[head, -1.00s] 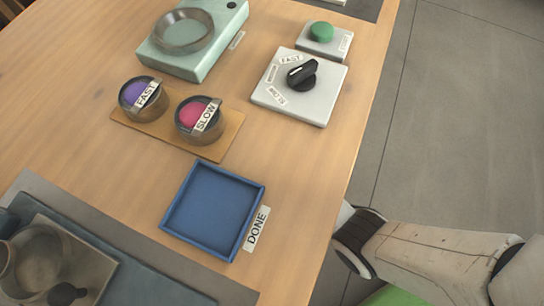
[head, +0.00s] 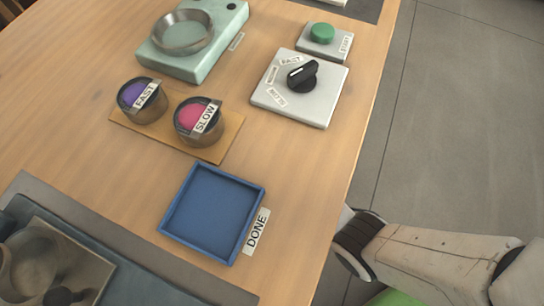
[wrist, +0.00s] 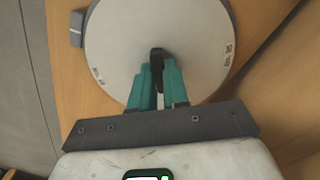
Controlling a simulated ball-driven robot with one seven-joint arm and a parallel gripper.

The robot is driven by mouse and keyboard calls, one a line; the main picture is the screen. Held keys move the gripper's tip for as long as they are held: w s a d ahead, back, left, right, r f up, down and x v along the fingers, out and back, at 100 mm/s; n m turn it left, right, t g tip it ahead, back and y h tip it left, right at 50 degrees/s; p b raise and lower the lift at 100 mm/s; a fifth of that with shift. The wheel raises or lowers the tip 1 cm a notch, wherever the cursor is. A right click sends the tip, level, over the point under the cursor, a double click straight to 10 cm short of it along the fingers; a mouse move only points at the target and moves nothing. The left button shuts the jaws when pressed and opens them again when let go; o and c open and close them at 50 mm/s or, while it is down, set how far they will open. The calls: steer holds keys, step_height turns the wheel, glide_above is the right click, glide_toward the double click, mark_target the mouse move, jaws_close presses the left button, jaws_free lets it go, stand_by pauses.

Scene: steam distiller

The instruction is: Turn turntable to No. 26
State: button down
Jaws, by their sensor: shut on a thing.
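The turntable (wrist: 185,30) is a round pale disc in the wrist view, with small printed labels near its rim, one at the left and some at the right. A dark upright handle (wrist: 156,54) stands near the disc's middle. My gripper (wrist: 158,68) has teal fingers shut on this handle, one on each side. The fingers and palm hide the near part of the disc. The turntable and gripper are not in the head view.
In the head view, a blue tray (head: 193,240) labelled DONE lies on the wooden table. FAST (head: 129,95) and SLOW (head: 190,114) cups, a dial box (head: 318,108), a green button (head: 322,32) and a mint scale (head: 200,66) stand behind. A small grey block (wrist: 76,28) sits beside the disc.

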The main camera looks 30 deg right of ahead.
steer(key=shift+r+n+p, duration=0.1)
steer(key=shift+n+p, duration=0.2)
steer(key=shift+n+p, duration=0.5)
steer(key=shift+p, duration=0.05)
steer(key=n+p, duration=0.2)
steer(key=n, duration=0.1)
steer(key=n+p, duration=0.2)
steer(key=n, duration=0.4)
steer(key=shift+n+p, duration=0.3)
steer(key=shift+p, duration=0.05)
stand_by(0.3)
steer(key=c, duration=1.1)
jaws_free()
steer(key=shift+r+p, duration=1.75)
steer(key=shift+r, duration=1.85)
